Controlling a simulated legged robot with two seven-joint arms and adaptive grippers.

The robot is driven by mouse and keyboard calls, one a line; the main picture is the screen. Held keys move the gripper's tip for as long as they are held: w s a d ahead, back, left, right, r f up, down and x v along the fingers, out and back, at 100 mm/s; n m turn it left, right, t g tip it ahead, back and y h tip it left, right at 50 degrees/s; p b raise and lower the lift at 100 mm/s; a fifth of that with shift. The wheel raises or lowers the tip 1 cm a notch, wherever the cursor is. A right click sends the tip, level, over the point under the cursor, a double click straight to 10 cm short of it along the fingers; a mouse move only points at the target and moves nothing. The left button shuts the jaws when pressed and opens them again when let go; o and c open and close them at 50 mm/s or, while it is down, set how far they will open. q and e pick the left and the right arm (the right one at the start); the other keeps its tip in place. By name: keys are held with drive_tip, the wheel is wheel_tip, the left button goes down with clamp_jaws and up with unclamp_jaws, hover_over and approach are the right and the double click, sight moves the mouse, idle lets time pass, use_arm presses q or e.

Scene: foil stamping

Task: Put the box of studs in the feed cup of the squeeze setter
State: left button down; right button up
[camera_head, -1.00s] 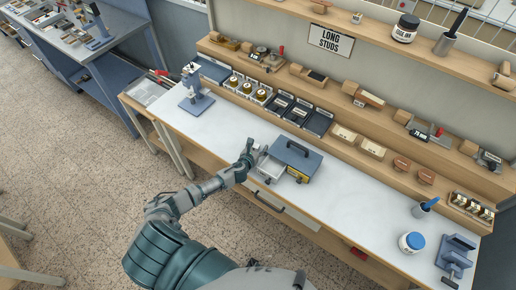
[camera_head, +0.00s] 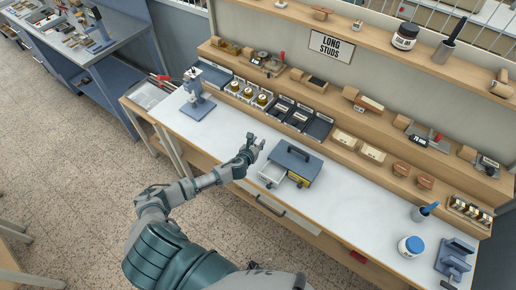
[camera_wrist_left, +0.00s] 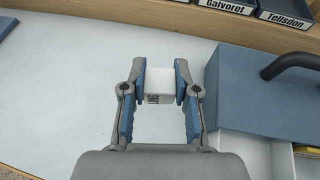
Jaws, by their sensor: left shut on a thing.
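My left gripper (camera_head: 254,146) is shut on a small white box (camera_wrist_left: 159,80), seen between its blue pads in the left wrist view (camera_wrist_left: 160,88). The box has a dark printed mark on its near face, too small to read. It is held above the bench, left of a blue-grey chest (camera_head: 297,162) with an open white drawer (camera_head: 272,174). An upright hand tool with a blue-grey base (camera_head: 197,105), which looks like the squeeze setter, stands at the left end of the bench. Its feed cup is too small to make out. My right gripper is not in view.
Labelled dark trays (camera_head: 299,118) and round brass-coloured pieces (camera_head: 248,90) line the back of the white bench (camera_head: 225,125). A blue-lidded jar (camera_head: 411,246) and a blue metal fixture (camera_head: 455,258) stand at the right. The bench between gripper and upright tool is clear.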

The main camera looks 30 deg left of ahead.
sight(257, 142)
use_arm(q)
drive_tip(key=r, duration=0.2)
drive_tip(key=shift+a+r, duration=0.2)
drive_tip(key=shift+r, duration=0.2)
drive_tip(key=shift+a+r, duration=0.15)
drive_tip(key=shift+r, duration=0.05)
drive_tip(key=shift+s, duration=0.1)
drive_tip(key=s+d+r+b, duration=0.1)
drive_tip(key=s+d+r, duration=0.3)
drive_tip(key=d, duration=0.4)
drive_tip(key=s+d+r+m+h+b, duration=0.1)
drive_tip(key=s+d+r+b, duration=0.1)
drive_tip(key=s+d+r, duration=0.2)
drive_tip(key=s+d, duration=0.3)
drive_tip(key=d, duration=0.1)
drive_tip(key=shift+s+r+h, duration=0.2)
drive_tip(key=shift+r+h, duration=0.05)
drive_tip(key=shift+h, duration=0.05)
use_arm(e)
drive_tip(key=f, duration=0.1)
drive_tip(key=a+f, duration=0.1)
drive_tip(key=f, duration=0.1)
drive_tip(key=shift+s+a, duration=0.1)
use_arm(q)
drive_tip(key=shift+d, duration=0.2)
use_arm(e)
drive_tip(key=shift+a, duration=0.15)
